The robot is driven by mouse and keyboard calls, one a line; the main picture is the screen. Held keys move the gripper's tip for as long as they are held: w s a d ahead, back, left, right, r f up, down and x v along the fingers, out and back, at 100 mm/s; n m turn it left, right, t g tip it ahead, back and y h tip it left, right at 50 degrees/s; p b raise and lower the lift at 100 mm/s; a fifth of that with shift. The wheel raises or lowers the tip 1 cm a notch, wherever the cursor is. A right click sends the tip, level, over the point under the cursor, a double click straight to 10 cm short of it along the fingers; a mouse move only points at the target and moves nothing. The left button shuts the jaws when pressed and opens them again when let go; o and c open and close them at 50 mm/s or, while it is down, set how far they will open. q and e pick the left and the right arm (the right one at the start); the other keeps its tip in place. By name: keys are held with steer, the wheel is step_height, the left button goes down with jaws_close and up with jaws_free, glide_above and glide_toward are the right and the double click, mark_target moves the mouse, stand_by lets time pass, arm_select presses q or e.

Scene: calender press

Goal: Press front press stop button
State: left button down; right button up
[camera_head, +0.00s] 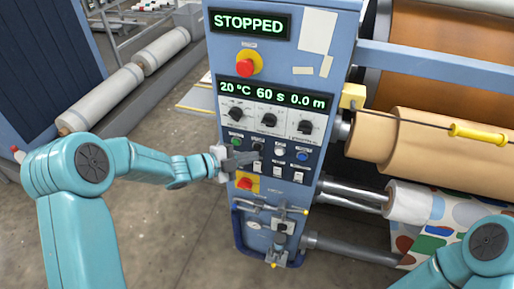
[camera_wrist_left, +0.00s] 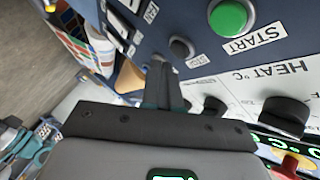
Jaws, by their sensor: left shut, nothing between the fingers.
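The blue control panel (camera_head: 222,172) stands upright in the head view. A black button (camera_head: 257,146) sits right of the green start button (camera_head: 236,142). In the left wrist view the black button (camera_wrist_left: 181,47) is beside the green button (camera_wrist_left: 228,17) labelled START; the small label by the black one is hard to read. My left gripper (camera_head: 256,156) is shut and empty, its tips at the panel just below the black button. In the left wrist view the shut fingers (camera_wrist_left: 162,78) are left of that button; contact cannot be told. The display (camera_head: 248,23) reads STOPPED. My right gripper is out of view.
Red knobs on yellow bases sit above (camera_head: 245,67) and below (camera_head: 245,184) the buttons. Rotary dials (camera_head: 269,119), a white button (camera_head: 279,151) and a blue button (camera_head: 302,155) are close by.

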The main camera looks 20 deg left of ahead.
arm_select(q)
steer(key=s+b, duration=0.1)
steer(key=s, duration=0.4)
steer(key=shift+a+b, duration=0.1)
steer(key=shift+b, duration=0.25)
stand_by(0.5)
